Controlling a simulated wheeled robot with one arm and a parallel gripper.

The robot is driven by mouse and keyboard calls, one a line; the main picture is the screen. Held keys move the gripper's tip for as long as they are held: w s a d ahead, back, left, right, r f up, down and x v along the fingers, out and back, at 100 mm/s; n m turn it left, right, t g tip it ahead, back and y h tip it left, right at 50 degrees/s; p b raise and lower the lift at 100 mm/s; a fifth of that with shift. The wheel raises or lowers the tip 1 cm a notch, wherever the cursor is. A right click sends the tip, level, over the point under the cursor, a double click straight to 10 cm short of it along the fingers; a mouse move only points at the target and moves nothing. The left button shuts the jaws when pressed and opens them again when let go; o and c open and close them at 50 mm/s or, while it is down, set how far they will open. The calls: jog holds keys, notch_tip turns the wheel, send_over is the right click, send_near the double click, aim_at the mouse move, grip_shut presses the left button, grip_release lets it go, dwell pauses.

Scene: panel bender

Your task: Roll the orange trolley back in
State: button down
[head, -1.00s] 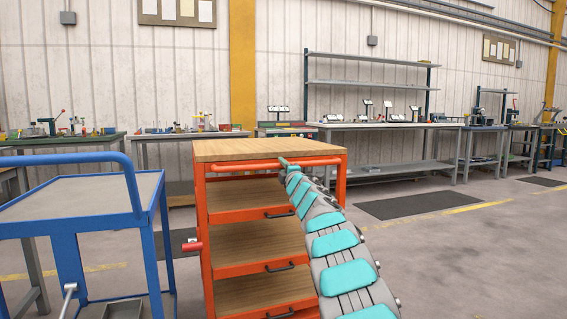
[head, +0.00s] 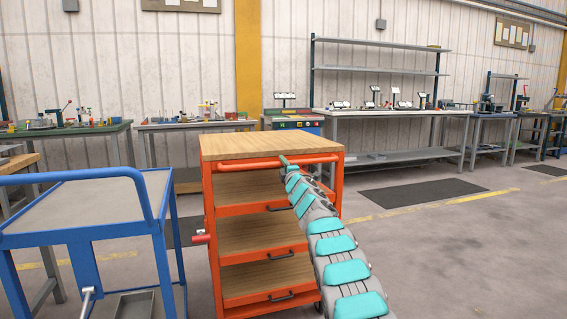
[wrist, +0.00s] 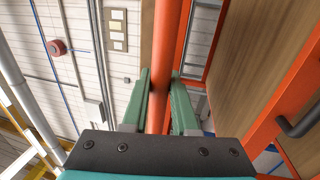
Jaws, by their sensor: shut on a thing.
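The orange trolley (head: 272,202) stands in the middle of the head view. It has a wooden top (head: 268,144), wooden shelves with black handles and an orange push bar (head: 250,166) along its near top edge. My gripper (head: 285,160) is at the right part of that bar. In the wrist view the green fingers of my gripper (wrist: 159,105) lie on both sides of the orange bar (wrist: 165,60) and are shut on it. My arm hides part of the trolley's right front side.
A blue trolley (head: 110,196) stands close on the left. Benches line the wall behind, including a long grey one (head: 390,112) with shelves. Open floor with a dark mat (head: 420,196) and a yellow line lies to the right.

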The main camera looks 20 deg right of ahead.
jog(key=shift+a+r, duration=0.1)
jog(key=shift+a, duration=0.05)
jog(key=c, duration=0.7)
grip_release()
jog(key=shift+w, duration=0.25)
jog(key=shift+s, duration=0.1)
jog(key=shift+s+d+f+b, duration=0.2)
jog(key=shift+s+f+b, duration=0.2)
jog(key=shift+b, duration=0.3)
jog(key=b+v, duration=0.6)
jog(key=shift+s+a+r, duration=0.1)
jog(key=shift+s+a, duration=0.15)
jog(key=shift+s, duration=0.15)
jog(key=shift+d, duration=0.1)
